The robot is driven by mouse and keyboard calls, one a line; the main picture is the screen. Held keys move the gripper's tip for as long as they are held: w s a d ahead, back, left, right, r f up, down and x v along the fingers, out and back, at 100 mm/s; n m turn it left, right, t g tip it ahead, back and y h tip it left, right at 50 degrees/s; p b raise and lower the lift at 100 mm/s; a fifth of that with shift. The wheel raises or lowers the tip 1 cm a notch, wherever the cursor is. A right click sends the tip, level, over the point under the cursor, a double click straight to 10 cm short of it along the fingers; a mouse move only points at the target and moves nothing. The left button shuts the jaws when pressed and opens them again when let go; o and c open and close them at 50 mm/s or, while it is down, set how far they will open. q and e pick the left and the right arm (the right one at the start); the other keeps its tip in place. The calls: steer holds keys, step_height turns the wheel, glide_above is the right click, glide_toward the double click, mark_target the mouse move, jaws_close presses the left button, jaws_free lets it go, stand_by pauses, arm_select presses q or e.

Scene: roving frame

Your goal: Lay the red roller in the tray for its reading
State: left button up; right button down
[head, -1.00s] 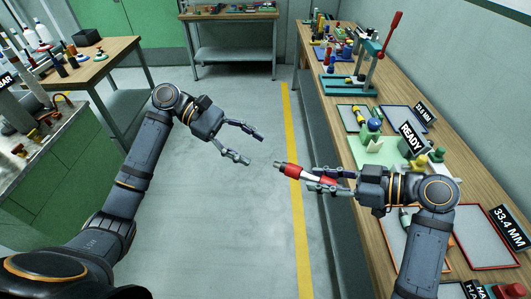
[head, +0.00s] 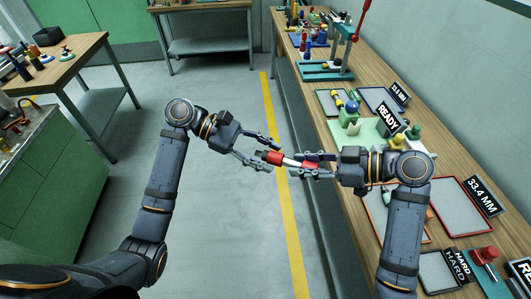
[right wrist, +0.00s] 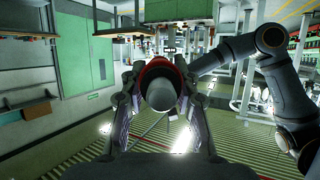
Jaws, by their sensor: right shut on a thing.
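The red roller (head: 273,157), with a white band and a dark tip, is held level in my right gripper (head: 296,164), in front of the bench edge. Its far end points left, between the spread fingers of my left gripper (head: 270,152), which looks open. Whether those fingers touch it I cannot tell. In the right wrist view the roller (right wrist: 160,66) shows end-on between the right fingers. A red-rimmed tray (head: 488,220) by the 33.4 MM sign (head: 483,196) looks empty. An orange-rimmed tray (head: 428,240) beside it is partly hidden by my right arm.
The bench (head: 316,118) runs along the right, with a READY sign (head: 388,118), a blue-rimmed tray (head: 382,101), a teal press (head: 326,70) and a HARD tray (head: 437,268). Floor (head: 215,85) is clear between it and the left table (head: 75,58).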

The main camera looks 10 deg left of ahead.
arm_select(q)
jaws_close()
arm_select(e)
steer(key=c, duration=0.9)
jaws_free()
steer(key=shift+d, duration=0.1)
